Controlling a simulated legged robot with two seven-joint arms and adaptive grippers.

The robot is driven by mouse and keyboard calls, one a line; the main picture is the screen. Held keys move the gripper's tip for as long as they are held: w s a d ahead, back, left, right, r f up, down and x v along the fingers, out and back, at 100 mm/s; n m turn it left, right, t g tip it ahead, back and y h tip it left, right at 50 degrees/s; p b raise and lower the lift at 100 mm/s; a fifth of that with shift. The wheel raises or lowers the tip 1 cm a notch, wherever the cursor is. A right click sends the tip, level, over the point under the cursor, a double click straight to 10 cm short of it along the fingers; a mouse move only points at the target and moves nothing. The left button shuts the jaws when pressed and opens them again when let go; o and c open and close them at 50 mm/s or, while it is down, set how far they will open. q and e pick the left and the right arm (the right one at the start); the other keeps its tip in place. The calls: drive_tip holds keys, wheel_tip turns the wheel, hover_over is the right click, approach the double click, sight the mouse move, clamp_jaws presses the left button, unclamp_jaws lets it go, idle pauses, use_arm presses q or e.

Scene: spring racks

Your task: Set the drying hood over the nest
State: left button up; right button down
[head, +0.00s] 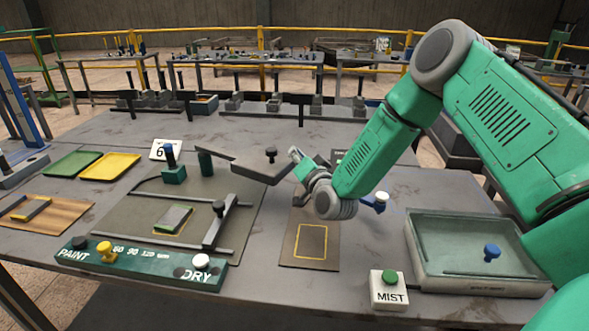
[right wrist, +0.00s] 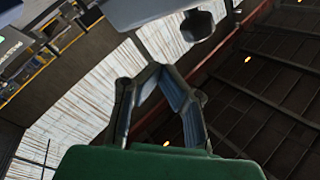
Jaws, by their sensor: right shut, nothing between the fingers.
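The drying hood looks to be the flat dark grey plate (head: 258,168) with a black knob (head: 270,153) on top. It is raised above the table, beside a dark green post (head: 205,163), and a thin arm seems to join them. The nest looks to be the yellow-outlined spot (head: 157,230) on the grey-green mat, holding a grey and green block (head: 174,218); the hood is not over it. My right gripper (head: 295,155) is shut and empty at the hood's right edge; I cannot tell whether they touch. The right wrist view shows its fingers (right wrist: 158,75) below a grey plate (right wrist: 150,10). My left gripper is out of view.
A clamp-like bar (head: 220,222) stands right of the block. In front is the PAINT/DRY panel (head: 140,265). An empty yellow outline marks a dark mat (head: 310,258). A MIST button box (head: 389,291) and glassy tray (head: 425,285) are at the right.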

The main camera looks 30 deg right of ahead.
sight(292, 163)
drive_tip(key=s+d+f+m+y+b, duration=0.3)
drive_tip(key=s+d+f+m+y, duration=0.15)
drive_tip(key=s+d+m, duration=0.2)
drive_tip(key=w+a, duration=0.1)
drive_tip(key=w, duration=0.9)
drive_tip(key=shift+m+g+h, duration=0.4)
drive_tip(key=shift+m+h, duration=0.05)
drive_tip(key=a, duration=0.1)
drive_tip(key=s+a, duration=0.1)
drive_tip(key=a+p, duration=0.1)
drive_tip(key=a, duration=0.1)
drive_tip(key=shift+s+f, duration=0.2)
drive_tip(key=shift+s, duration=0.05)
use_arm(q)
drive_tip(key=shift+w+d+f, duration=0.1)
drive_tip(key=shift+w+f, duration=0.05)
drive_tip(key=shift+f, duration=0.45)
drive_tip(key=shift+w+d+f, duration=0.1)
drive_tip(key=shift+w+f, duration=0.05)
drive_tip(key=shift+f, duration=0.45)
use_arm(e)
drive_tip(key=shift+a, duration=0.15)
drive_tip(key=shift+f, duration=0.1)
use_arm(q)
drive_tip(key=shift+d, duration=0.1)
use_arm(e)
drive_tip(key=shift+s, duration=0.1)
